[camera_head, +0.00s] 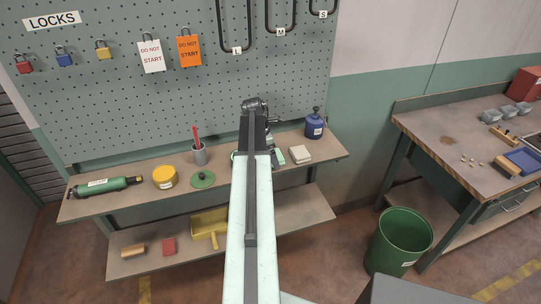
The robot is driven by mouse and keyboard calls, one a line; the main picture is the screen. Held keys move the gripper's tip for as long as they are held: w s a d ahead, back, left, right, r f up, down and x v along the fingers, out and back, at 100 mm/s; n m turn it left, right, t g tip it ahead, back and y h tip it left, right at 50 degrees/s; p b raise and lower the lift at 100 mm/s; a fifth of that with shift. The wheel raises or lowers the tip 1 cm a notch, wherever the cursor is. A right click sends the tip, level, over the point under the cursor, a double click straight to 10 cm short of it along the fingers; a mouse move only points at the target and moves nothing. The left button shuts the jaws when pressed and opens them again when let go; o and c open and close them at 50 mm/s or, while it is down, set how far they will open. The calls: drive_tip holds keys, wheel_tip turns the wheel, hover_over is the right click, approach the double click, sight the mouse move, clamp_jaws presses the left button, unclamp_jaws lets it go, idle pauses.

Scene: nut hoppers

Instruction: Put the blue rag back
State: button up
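I cannot make out a blue rag in this view. My gripper (276,150) is at the far end of my outstretched arm, over the upper shelf below the pegboard. My arm and wrist hide most of its fingers, so I cannot tell whether it is open or holds anything. A small pale green piece (278,158) shows beside it; I cannot tell what it is. A folded pale beige cloth or pad (300,154) lies on the shelf just right of my gripper.
A yellow dustpan (209,222) is below. A green bin (401,238) stands before the right workbench (440,135).

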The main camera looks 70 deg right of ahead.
drive_tip(key=p+v, duration=1.2)
drive_tip(key=shift+r, duration=0.15)
drive_tip(key=w+a+m+t, duration=0.2)
drive_tip(key=w+a+m, duration=0.1)
drive_tip(key=w+a, duration=2.3)
drive_tip(key=w+a+m+y, duration=0.2)
drive_tip(key=a+m, duration=0.2)
drive_tip(key=a, duration=3.4)
drive_tip(key=shift+a+f+m, duration=0.25)
drive_tip(key=shift+f+m, duration=0.15)
drive_tip(key=shift+f, duration=0.1)
